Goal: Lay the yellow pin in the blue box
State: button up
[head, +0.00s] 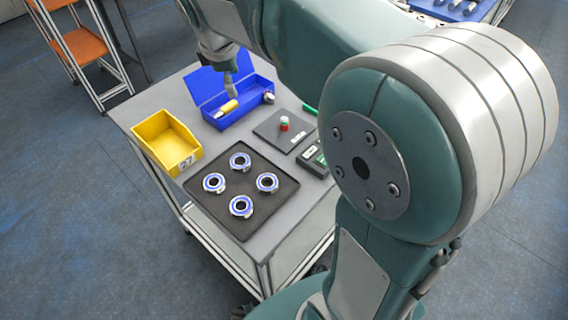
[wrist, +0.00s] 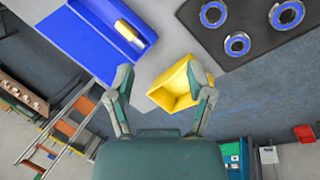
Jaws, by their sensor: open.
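The yellow pin (head: 228,107) lies in the left part of the open blue box (head: 244,118), whose lid stands up at the back. In the wrist view the yellow pin (wrist: 129,33), with a pale end, lies along the compartment of the blue box (wrist: 75,42). My gripper (head: 230,84) is above the box in the head view, apart from the pin. In the wrist view my gripper (wrist: 161,82) has its two fingers spread with nothing held between them.
A yellow bin (head: 165,146) stands at the table's left edge. A dark tray (head: 260,211) with several blue-ringed bearings is in front.

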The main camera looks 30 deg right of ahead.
jog(key=s+f+m+t+y, duration=0.1)
jog(key=s+f+m, duration=0.1)
jog(key=s+m, duration=0.4)
jog(key=s+f+m+t+y, duration=0.1)
jog(key=s+m, duration=0.6)
jog(key=s, duration=0.9)
jog(key=shift+s+d+f, duration=0.35)
jog(key=shift+d+f, duration=0.1)
jog(key=shift+f, duration=0.05)
